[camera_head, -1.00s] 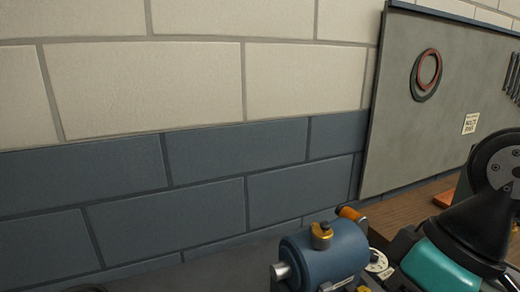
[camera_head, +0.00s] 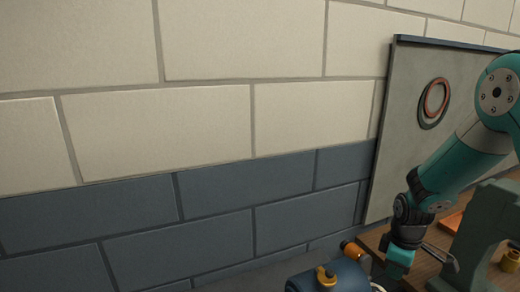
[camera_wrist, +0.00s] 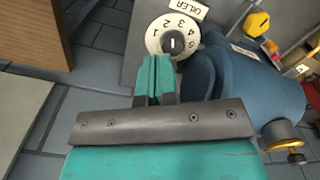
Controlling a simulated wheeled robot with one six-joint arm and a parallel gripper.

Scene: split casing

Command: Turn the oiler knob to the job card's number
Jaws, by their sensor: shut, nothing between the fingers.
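The oiler knob (camera_wrist: 173,42) is a dark round knob with a pale mark, in the middle of a white numbered dial (camera_wrist: 153,34). An "OILER" label (camera_wrist: 188,8) is beside it in the wrist view. Which number the mark points at is too small to tell. My gripper (camera_wrist: 157,61) is shut and empty, its teal fingertips just below the knob in the picture and overlapping the dial's lower edge. I cannot tell whether they touch it. In the head view, my gripper's teal body (camera_head: 400,255) is right of the blue casing. The job card is not visible now.
The blue casing (camera_head: 335,277) has a brass fitting on top and an orange-ended handle (camera_head: 353,250) behind. In the wrist view the blue casing (camera_wrist: 262,90) lies close right of my fingers. A grey board (camera_head: 405,110) with rings hangs behind my arm.

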